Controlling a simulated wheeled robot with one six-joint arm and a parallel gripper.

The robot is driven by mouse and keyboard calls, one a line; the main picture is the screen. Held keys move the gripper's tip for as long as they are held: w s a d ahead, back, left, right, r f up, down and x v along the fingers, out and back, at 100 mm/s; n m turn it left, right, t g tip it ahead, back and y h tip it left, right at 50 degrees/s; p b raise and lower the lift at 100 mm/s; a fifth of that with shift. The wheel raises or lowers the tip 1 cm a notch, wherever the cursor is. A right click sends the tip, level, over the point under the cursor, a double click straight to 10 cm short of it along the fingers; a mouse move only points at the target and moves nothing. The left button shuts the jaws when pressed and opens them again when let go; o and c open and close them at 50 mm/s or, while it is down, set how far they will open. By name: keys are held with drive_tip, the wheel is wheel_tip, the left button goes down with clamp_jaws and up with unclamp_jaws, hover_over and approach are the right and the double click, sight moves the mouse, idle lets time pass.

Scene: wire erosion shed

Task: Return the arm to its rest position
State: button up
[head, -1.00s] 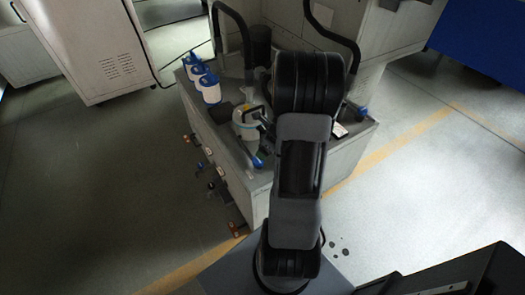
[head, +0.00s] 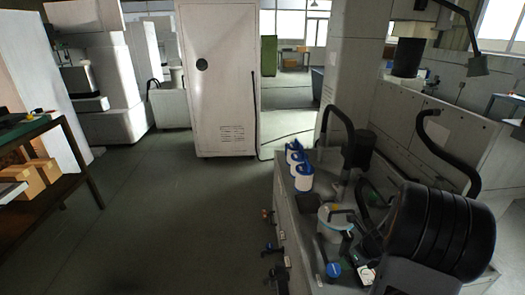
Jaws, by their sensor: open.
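My arm shows at the lower right of the head view, its thick black ribbed joint (head: 440,232) in front of the workbench top. Dark parts that look like my gripper (head: 364,240) show just left of that joint, over the bench and close to a white jug (head: 335,222). The joint hides much of the arm beyond it, and the fingertips are hard to make out. Nothing is seen held in the gripper. The arm is bent, with its joint raised above the bench.
The grey workbench (head: 296,240) carries blue-and-white bottles (head: 301,171), a blue-capped item (head: 333,270) and black hoses (head: 338,118). A white cabinet (head: 222,90) stands behind. A shelf with boxes (head: 40,170) is at far left. The floor (head: 180,215) between is clear.

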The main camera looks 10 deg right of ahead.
drive_tip(key=s+a+r+n, duration=0.2)
drive_tip(key=a+r+n, duration=0.3)
drive_tip(key=n, duration=0.6)
drive_tip(key=s+a+r+n+h, duration=0.1)
drive_tip(key=s+a+r+n, duration=0.1)
drive_tip(key=a+r+n, duration=0.4)
drive_tip(key=s+a+r+n+p, duration=0.1)
drive_tip(key=s+a+r+n, duration=0.2)
drive_tip(key=a+n, duration=0.9)
wheel_tip(320, 180, up, 3)
drive_tip(key=n, duration=0.3)
drive_tip(key=shift+n+g, duration=0.3)
drive_tip(key=shift+g, duration=0.1)
drive_tip(key=shift+s, duration=0.1)
